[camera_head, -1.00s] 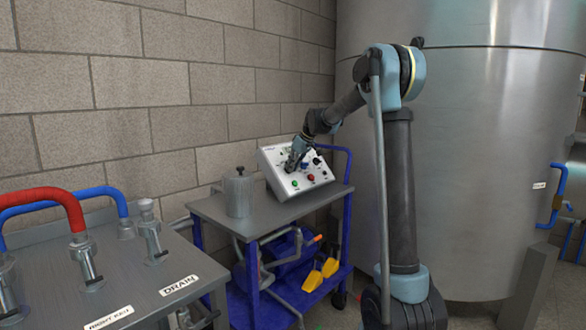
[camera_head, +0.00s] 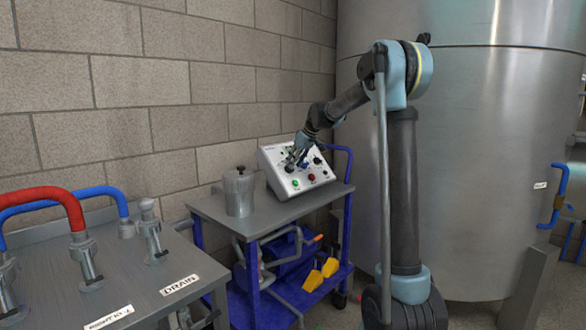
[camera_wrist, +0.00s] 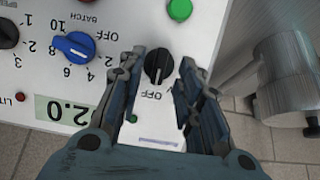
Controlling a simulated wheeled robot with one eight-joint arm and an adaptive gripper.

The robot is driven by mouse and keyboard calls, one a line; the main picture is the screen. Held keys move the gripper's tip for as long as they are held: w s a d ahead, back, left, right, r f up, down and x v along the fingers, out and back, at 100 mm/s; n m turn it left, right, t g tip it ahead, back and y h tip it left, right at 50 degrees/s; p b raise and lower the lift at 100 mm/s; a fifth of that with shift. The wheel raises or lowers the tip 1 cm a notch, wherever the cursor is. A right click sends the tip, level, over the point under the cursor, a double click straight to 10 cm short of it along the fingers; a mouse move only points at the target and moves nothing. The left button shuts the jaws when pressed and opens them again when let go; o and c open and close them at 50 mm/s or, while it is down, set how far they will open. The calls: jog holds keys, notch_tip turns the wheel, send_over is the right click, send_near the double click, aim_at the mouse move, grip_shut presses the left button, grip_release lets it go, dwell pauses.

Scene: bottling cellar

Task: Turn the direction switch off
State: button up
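A white sloped control panel (camera_head: 275,165) stands on the cart; in the wrist view it appears upside down. A black rotary switch (camera_wrist: 158,66) with an OFF mark sits between my gripper's fingertips in the wrist view. My gripper (camera_wrist: 164,62) is open, one finger on each side of the switch, with a small gap visible on the right; contact on the left is unclear. The fingers hide some markings around it, and I cannot read its name or tell its exact pointer direction. In the head view my gripper (camera_head: 297,157) is at the panel and covers the switch.
A blue dial (camera_wrist: 75,46), a black dial (camera_wrist: 6,34) and a green button (camera_wrist: 179,9) are close by on the panel. A metal canister (camera_head: 239,193) stands left of the panel on the cart. A large steel tank (camera_head: 480,150) is behind my arm.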

jog(key=v, duration=0.9)
jog(key=shift+d+r, duration=0.15)
jog(key=shift+s, duration=0.1)
jog(key=s+d+f+m+h, duration=0.1)
jog(key=s+d+f+m, duration=0.15)
jog(key=s+d, duration=0.4)
jog(key=s+d+f+m+h, duration=0.1)
jog(key=s+d+f, duration=0.2)
jog(key=s, duration=0.7)
jog(key=s+d+f+m, duration=0.1)
jog(key=s+d+f, duration=0.25)
jog(key=s, duration=0.45)
jog(key=s+d+f+m+g+h, duration=0.1)
jog(key=s+d+f, duration=0.4)
jog(key=s+f, duration=0.5)
jog(key=s+d+f+m+h, duration=0.2)
jog(key=s+d+f+m, duration=0.2)
jog(key=s+f, duration=0.6)
jog(key=s, duration=0.4)
jog(key=shift+s+d+f+m+g, duration=0.15)
jog(key=shift+s+d+m+g, duration=0.15)
jog(key=shift+d+m+g, duration=0.1)
